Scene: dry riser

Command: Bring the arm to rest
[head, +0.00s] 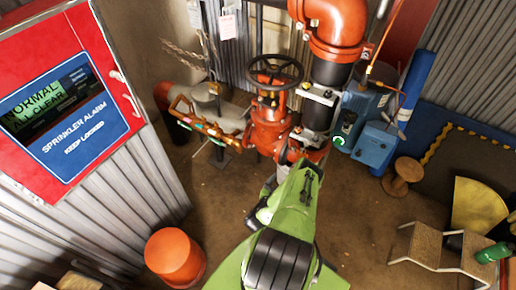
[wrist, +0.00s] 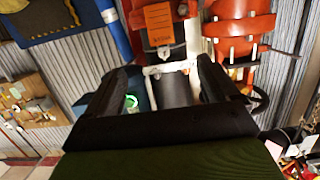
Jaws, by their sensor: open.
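My green arm (head: 292,205) reaches up from the bottom middle of the head view toward the red valve and pipework. My gripper shows in the wrist view (wrist: 164,78) as two dark fingers spread wide apart, with nothing held between them. In the head view the gripper is mostly hidden by the arm, so its exact distance from the pipework cannot be told. The red valve (head: 269,128) with a dark handwheel (head: 274,70) stands beyond the arm. A dark pipe section (wrist: 178,90) appears between the fingers in the wrist view, with no clear contact.
A blue box (head: 374,148) with a green ring light stands right of the pipe. A red sprinkler alarm panel (head: 62,95) reads "NORMAL ALL CLEAR" at left. An orange cylinder (head: 175,257), wooden spool (head: 403,174) and step stand (head: 440,248) flank the arm. Brown floor (head: 345,235) is open right of it.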

